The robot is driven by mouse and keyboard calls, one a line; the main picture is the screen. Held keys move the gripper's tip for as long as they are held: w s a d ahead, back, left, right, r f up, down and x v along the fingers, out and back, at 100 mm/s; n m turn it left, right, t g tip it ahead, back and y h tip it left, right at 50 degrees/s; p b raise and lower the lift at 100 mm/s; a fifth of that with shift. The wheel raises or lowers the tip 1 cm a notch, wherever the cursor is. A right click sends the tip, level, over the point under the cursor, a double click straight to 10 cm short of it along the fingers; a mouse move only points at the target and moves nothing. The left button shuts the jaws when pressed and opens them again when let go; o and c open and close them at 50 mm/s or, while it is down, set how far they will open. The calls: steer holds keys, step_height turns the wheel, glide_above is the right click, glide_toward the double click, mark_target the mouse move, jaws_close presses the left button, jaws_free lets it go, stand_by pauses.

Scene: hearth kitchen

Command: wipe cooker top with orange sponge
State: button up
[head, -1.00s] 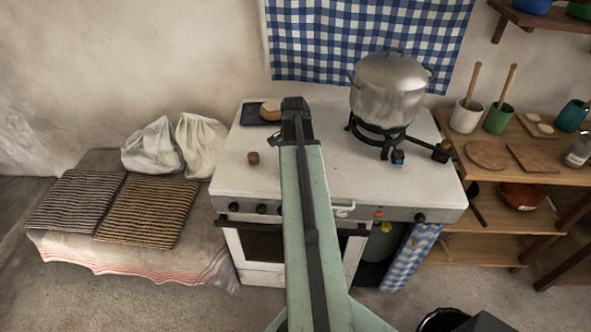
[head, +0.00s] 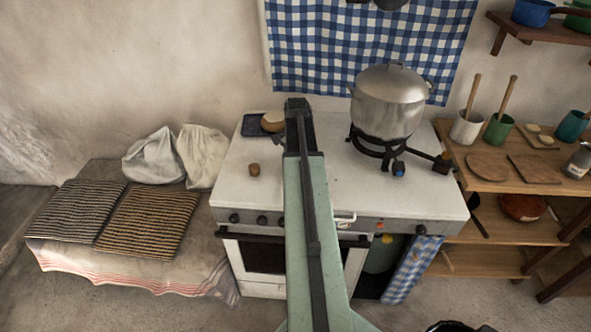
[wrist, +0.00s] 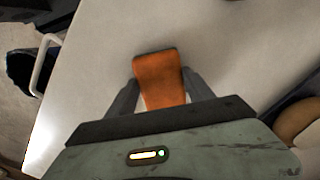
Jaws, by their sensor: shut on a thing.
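The orange sponge (wrist: 160,77) is held between the two fingers of my gripper (wrist: 159,80) in the wrist view. The white cooker top (wrist: 225,45) lies below it. I cannot tell whether the sponge touches the surface. In the head view the cooker top (head: 245,195) spans the middle, and my arm reaches over it toward the back. There my arm hides the sponge and the gripper's fingers.
A large metal pot (head: 388,102) stands on a black burner (head: 372,148) at the right of the cooker. A dark tray (head: 251,126) with a round tan item (head: 273,122) is at the back left.

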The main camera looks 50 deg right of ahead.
steer(key=shift+w+d+f, duration=0.1)
steer(key=shift+w+d, duration=0.85)
steer(key=shift+d, duration=0.4)
steer(key=shift+w+d+r, duration=0.1)
steer(key=shift+w+d, duration=0.9)
steer(key=shift+d, duration=0.35)
steer(key=shift+w+d+f, duration=0.1)
steer(key=shift+w+d, duration=0.85)
steer(key=shift+d, duration=0.4)
step_height(320, 180, up, 6)
steer(key=p, duration=0.5)
steer(key=shift+f+p, duration=0.1)
steer(key=shift+p, duration=0.2)
step_height(320, 180, up, 3)
steer(key=p, duration=0.3)
